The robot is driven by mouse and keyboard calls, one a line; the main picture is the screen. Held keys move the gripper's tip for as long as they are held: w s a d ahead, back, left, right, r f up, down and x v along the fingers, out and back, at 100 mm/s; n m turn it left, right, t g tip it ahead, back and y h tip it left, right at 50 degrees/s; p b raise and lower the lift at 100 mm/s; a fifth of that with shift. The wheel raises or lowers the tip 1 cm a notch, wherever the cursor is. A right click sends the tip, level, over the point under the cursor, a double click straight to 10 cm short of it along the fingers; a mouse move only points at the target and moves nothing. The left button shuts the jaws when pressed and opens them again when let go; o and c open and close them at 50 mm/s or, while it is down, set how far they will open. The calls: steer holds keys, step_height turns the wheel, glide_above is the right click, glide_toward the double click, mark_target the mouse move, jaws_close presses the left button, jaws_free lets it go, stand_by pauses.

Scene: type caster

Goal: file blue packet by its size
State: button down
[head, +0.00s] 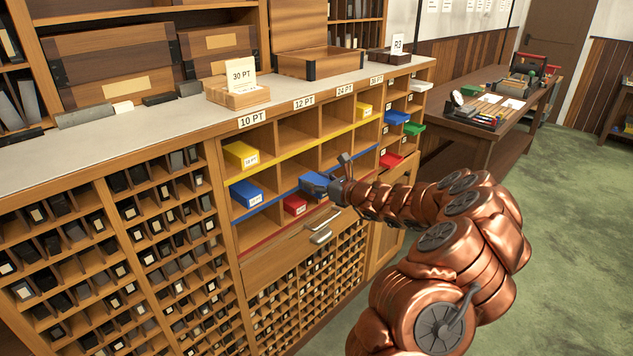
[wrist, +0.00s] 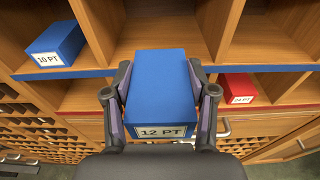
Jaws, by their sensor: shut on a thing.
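The blue packet (wrist: 160,85), labelled 12 PT on its near end, is held between the two fingers of my gripper (wrist: 162,108). In the head view the packet (head: 314,183) and my gripper (head: 337,187) are at the front of the sorting cabinet. In the wrist view the packet is lined up with the open compartment (wrist: 165,25) just right of the one with the blue 10 PT packet (wrist: 57,45). How far its far end reaches in is hard to tell. The blue strip (head: 270,204) edges this row; column labels include 10 PT (head: 251,119) and 12 PT (head: 304,103).
A yellow packet (head: 241,154) sits above the 10 PT blue one, another (head: 365,109) farther right. A red packet (head: 294,205) lies in the row below; it also shows in the wrist view (wrist: 240,88). Small coloured trays (head: 397,117) are at right. A drawer handle (head: 320,236) protrudes below.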

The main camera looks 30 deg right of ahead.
mark_target(292, 178)
steer(key=shift+r+p+x, duration=0.3)
steer(key=shift+x, duration=1.55)
steer(key=shift+r+p+x, duration=0.25)
steer(key=shift+p+x, duration=0.05)
steer(key=shift+x, duration=1.55)
steer(key=shift+r+p+x, duration=0.3)
steer(key=shift+x, duration=1.5)
stand_by(0.6)
steer(key=shift+c, duration=1.3)
jaws_free()
steer(key=shift+w, duration=0.1)
steer(key=v, duration=1.1)
steer(key=shift+s, duration=0.5)
